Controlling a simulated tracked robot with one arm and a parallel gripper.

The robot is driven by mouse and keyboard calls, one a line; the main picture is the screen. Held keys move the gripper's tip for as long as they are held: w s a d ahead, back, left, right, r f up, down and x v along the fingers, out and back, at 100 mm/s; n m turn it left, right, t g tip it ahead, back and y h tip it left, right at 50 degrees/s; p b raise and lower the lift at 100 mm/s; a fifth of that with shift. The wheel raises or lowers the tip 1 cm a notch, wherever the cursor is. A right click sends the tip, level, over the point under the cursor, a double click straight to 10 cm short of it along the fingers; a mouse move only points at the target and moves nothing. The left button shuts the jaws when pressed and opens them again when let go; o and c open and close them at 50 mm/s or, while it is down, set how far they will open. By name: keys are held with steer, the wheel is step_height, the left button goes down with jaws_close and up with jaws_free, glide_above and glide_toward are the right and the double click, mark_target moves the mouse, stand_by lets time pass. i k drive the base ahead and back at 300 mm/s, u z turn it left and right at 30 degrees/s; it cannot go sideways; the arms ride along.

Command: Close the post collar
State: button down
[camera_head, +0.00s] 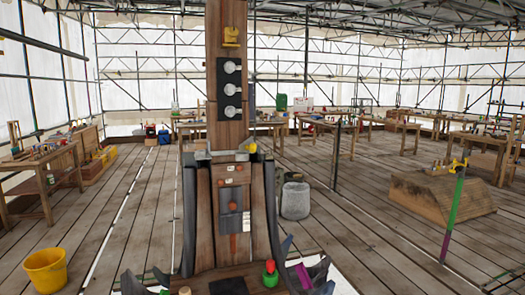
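The tall wooden post (227,60) stands upright just left of the middle. A grey metal band (222,156), which looks like the post collar, crosses it at mid-height. A small yellow piece (251,147) sits at the band's right end. I cannot tell whether the collar is open or closed, and its back is hidden. Above it a black plate (230,86) carries three pale round knobs, with a yellow fitting (231,37) higher up. I cannot make out my gripper in this view, and nothing is seen touching the collar.
Dark curved braces (188,218) flank the post's lower part. A red-and-green knob (270,273) and dark pointed pieces (318,272) are at its foot. A yellow bucket (45,270) stands left, a grey bin (295,199) and wooden block (438,197) right. Plank floor between is mostly clear.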

mark_target(242, 155)
steer(key=z, duration=0.05)
steer(key=i, duration=0.9)
steer(key=u, duration=0.5)
